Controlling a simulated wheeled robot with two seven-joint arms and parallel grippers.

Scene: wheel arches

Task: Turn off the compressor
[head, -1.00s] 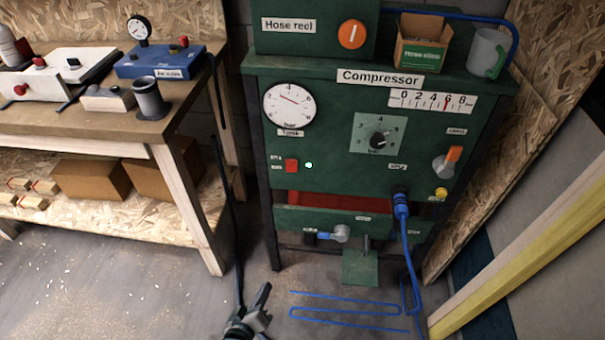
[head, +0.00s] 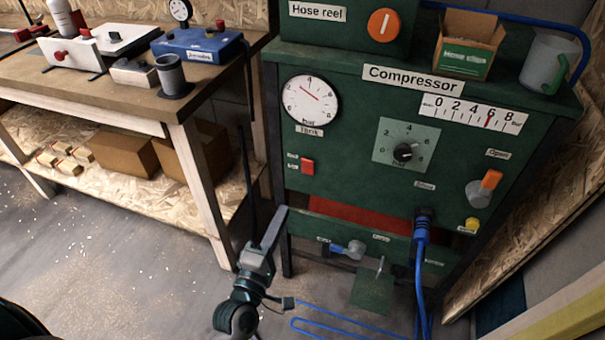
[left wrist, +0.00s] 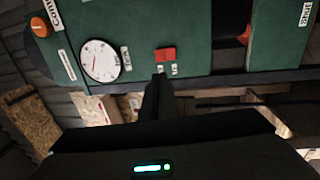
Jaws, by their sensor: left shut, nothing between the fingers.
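The green compressor panel (head: 345,190) stands in the middle right of the head view. Its red switch (head: 307,166) sits low on the panel's left side, under the tank gauge (head: 311,103). No lit green lamp shows beside the switch. The switch (left wrist: 166,54) and gauge (left wrist: 101,60) also show in the left wrist view. My left gripper (head: 276,222) is shut and empty, below and left of the switch, fingers pointing up. In the left wrist view its dark fingers (left wrist: 157,92) end just below the switch labels; contact is not evident. My right gripper is out of view.
A pressure dial (head: 403,152), an orange-handled valve (head: 482,188) and a blue hose (head: 420,260) are further right on the panel. A workbench (head: 110,95) stands at the left. A blue hose loop (head: 340,325) lies on the floor.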

